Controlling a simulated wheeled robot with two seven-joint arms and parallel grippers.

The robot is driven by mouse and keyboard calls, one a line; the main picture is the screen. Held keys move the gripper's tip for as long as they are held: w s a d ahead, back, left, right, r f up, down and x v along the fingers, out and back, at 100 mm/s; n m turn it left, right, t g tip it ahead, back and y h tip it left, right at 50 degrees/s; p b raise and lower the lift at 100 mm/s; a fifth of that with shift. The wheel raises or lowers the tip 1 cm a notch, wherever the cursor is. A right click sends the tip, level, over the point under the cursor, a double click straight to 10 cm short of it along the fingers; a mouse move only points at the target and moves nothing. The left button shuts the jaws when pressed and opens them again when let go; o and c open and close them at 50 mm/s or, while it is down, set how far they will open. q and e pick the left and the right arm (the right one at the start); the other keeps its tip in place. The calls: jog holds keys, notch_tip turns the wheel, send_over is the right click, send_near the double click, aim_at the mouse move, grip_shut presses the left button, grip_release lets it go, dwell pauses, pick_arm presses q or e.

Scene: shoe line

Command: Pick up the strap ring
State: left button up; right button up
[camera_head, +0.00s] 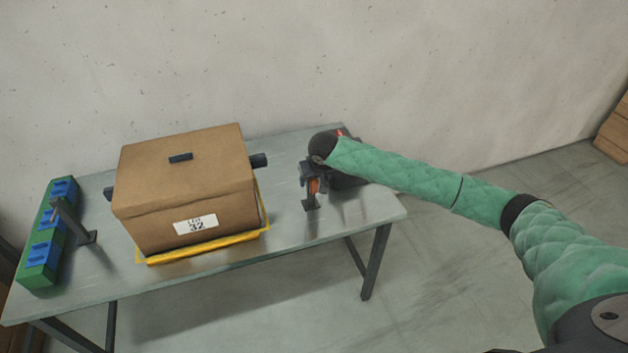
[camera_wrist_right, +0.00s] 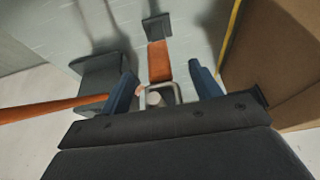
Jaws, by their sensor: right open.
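The strap ring, a pale metal loop (camera_wrist_right: 160,90), hangs at the end of a short orange strap (camera_wrist_right: 158,62) in the right wrist view. My right gripper (camera_wrist_right: 165,84) is open, with one blue fingertip on each side of the ring. There is a gap between each fingertip and the ring. In the head view my right gripper (camera_head: 309,176) is at the right end of the table, beside the orange strap (camera_head: 314,187). The ring itself is too small to make out there. My left gripper is not in view.
A brown lidded box (camera_head: 180,190) marked LOT 32 sits on a yellow-edged base (camera_head: 205,247) on the grey table (camera_head: 230,262). A dark post (camera_head: 311,203) stands by the strap. A green rack with blue parts (camera_head: 39,262) is at the left end. A dark block (camera_wrist_right: 101,76) is nearby.

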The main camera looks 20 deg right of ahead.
jog(key=shift+w+f, duration=0.1)
jog(key=shift+f, duration=0.15)
jog(key=shift+c, duration=0.4)
jog(key=c, duration=1)
jog(key=shift+r, duration=0.1)
